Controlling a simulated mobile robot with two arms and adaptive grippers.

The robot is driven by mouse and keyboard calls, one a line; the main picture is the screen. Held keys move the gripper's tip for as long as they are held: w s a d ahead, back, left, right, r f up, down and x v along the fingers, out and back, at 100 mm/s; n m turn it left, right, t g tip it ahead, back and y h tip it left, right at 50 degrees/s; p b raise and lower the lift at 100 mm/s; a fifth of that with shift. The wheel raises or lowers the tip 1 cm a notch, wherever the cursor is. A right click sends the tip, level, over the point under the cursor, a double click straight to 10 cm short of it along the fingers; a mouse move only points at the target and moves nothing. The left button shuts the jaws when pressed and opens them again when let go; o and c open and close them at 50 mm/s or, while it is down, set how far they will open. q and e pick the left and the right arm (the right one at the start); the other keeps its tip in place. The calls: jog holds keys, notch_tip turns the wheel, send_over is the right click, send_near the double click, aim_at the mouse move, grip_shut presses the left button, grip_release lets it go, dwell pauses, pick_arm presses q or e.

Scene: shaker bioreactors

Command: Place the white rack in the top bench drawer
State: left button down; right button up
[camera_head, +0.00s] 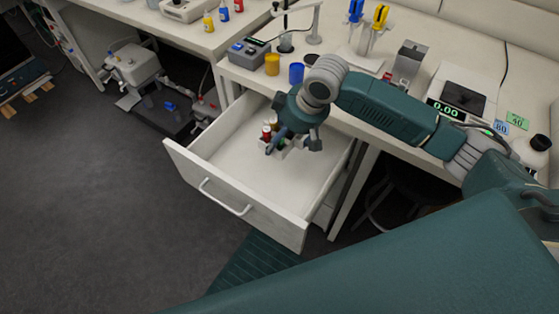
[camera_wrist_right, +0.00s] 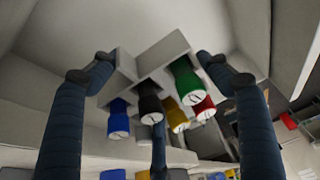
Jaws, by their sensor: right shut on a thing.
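The top bench drawer (camera_head: 215,202) is pulled open in the head view, with a bare white floor. My right gripper (camera_head: 294,143) reaches down into its back part and is shut on the white rack. The rack (camera_wrist_right: 163,50) shows between the fingers in the wrist view, holding several vials with blue, black, yellow, green and red parts. In the head view the gripper hides most of the rack. I cannot tell whether the rack touches the drawer floor. My left gripper is not in view.
The bench top above the drawer holds a yellow cup (camera_head: 272,64), a blue cup (camera_head: 296,73), a balance (camera_head: 459,97) and pipettes on a stand. The drawer's front and left floor are free. A pump-like device (camera_head: 135,68) stands left of the drawer.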

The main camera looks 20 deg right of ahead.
notch_tip(320, 180, down, 8)
jog(key=shift+w+r, duration=0.15)
jog(key=shift+w, duration=0.1)
notch_tip(320, 180, down, 4)
jog(key=shift+r, duration=0.15)
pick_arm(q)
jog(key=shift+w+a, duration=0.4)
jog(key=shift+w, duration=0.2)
pick_arm(e)
jog(key=shift+d, duration=0.1)
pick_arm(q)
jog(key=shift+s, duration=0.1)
pick_arm(e)
jog(key=shift+f, duration=0.55)
jog(key=shift+f, duration=0.1)
jog(key=o, duration=1.4)
jog(key=shift+c, duration=0.2)
